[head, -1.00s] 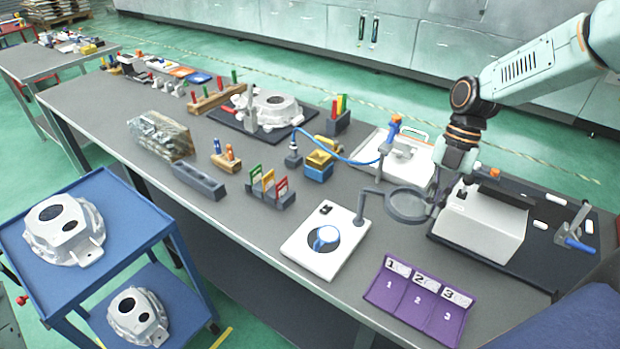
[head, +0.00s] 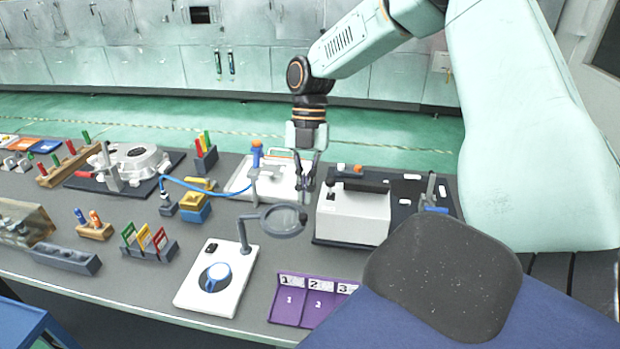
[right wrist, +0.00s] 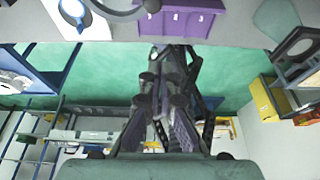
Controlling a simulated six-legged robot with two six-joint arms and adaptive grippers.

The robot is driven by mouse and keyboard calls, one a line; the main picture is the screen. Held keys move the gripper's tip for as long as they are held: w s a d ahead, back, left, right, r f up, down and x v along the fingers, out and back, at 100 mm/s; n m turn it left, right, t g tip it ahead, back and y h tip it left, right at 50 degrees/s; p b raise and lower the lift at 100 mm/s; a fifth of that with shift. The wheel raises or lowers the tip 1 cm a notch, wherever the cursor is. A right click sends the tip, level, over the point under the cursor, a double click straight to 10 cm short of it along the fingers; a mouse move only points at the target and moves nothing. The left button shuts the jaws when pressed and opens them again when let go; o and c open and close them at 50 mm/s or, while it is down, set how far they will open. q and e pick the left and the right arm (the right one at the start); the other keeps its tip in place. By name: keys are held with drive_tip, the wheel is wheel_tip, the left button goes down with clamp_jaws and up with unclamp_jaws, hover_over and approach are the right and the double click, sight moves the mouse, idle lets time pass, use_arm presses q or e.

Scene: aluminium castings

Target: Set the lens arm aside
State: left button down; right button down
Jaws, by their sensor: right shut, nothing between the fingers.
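The lens arm is a grey post with a round magnifier lens (head: 284,221) at its end. It stands at the edge of a white plate (head: 232,289) with a round blue-and-white part (head: 216,274) on it. The lens is out to the right of the plate, not over the round part. My right gripper (head: 303,194) points down just behind the lens's right rim, shut and empty; I cannot tell if it touches the rim. In the right wrist view the shut fingers (right wrist: 172,60) show, with the lens rim (right wrist: 118,8) at the top. My left gripper is out of view.
A purple tray (head: 289,304) numbered 1 to 3 lies in front of the lens. A white box-shaped unit (head: 352,217) stands to its right, and a white tray (head: 240,184) with a blue-handled clamp (head: 257,158) behind. A dark rounded panel (head: 440,275) hides the lower right.

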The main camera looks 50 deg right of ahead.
drive_tip(key=s+a+f+m+t+h, duration=0.1)
drive_tip(key=s+a+f+m, duration=0.2)
drive_tip(key=a+f+m, duration=0.5)
drive_tip(key=s+a+f+m, duration=0.2)
drive_tip(key=a+f+m, duration=0.25)
drive_tip(key=f, duration=0.45)
drive_tip(key=s+a+f+m+t+h, duration=0.1)
drive_tip(key=s+a+f+m, duration=0.25)
drive_tip(key=s+m, duration=0.45)
drive_tip(key=s+a+f+m+h, duration=0.15)
drive_tip(key=s+f+m, duration=0.3)
drive_tip(key=s, duration=0.65)
wheel_tip(320, 180, down, 19)
drive_tip(key=b, duration=1.9)
drive_tip(key=shift+s+b, duration=0.25)
drive_tip(key=shift+b, duration=0.15)
drive_tip(key=shift+w+y, duration=0.1)
drive_tip(key=shift+y, duration=0.15)
